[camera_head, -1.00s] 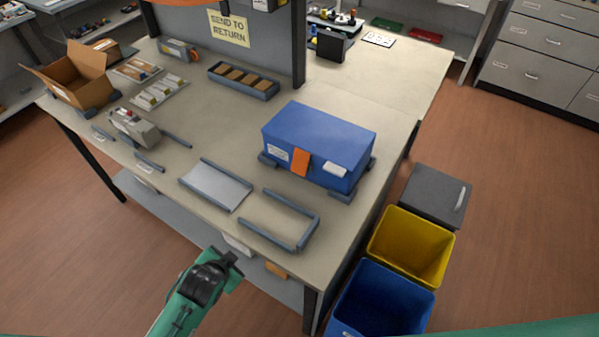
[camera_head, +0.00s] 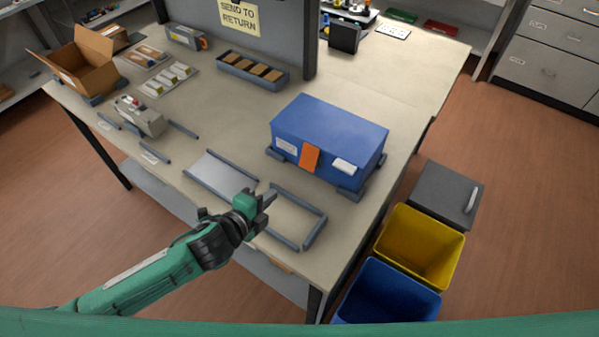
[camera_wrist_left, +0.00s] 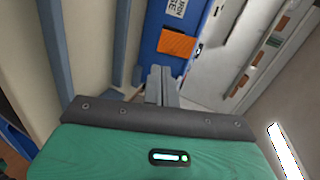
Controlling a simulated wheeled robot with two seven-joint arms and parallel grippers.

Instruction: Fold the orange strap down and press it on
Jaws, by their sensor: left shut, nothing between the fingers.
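The orange strap (camera_head: 310,157) is on the front face of the blue box (camera_head: 330,125), running down from near the lid's edge. It also shows in the left wrist view (camera_wrist_left: 177,43) on the blue box (camera_wrist_left: 153,40). I cannot tell whether its lower end is stuck flat. My right gripper is not in view.
The box sits among grey corner blocks (camera_head: 349,194). A grey frame (camera_head: 314,233) and a flat plate (camera_head: 222,175) lie on the table in front. Yellow (camera_head: 422,246) and blue (camera_head: 387,292) bins stand right of the table. An open carton (camera_head: 82,65) is far left.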

